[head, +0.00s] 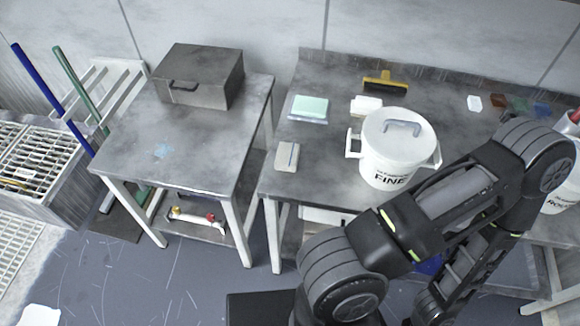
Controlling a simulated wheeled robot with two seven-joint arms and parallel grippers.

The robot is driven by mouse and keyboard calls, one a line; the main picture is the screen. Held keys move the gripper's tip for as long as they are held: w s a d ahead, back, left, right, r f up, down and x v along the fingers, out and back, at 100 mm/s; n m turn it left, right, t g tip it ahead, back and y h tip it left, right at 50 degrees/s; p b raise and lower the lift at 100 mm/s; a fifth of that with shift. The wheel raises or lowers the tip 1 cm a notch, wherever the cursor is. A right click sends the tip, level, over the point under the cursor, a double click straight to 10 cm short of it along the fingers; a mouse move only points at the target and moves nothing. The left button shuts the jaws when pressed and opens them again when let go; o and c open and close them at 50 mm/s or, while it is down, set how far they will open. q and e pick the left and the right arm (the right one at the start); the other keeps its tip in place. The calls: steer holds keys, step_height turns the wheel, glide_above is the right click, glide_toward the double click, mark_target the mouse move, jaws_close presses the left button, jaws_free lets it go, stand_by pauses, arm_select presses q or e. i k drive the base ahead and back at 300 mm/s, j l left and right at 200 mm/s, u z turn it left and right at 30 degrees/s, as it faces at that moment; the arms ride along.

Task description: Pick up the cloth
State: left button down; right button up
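I cannot tell for sure which thing is the cloth. A pale green folded piece (310,106) lies flat at the back left of the right-hand metal table and looks most like a cloth. A small beige block or folded pad (287,156) lies near that table's left edge. Small flat pieces in red (497,101), green (519,104) and blue (541,109) lie at the back right; they could also be cloths. One of my arms crosses the lower right of the head view, bent at the elbow. Neither gripper shows.
A white lidded bucket marked FINE (400,150) stands mid-table. A yellow-handled tool (384,84) and a white block (366,105) lie behind it. A lower table (205,155) on the left bears a grey box (199,80); its front is mostly clear. Long-handled poles (52,98) lean further left.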

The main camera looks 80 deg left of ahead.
mark_target(288, 155)
steer(key=u, duration=2.95)
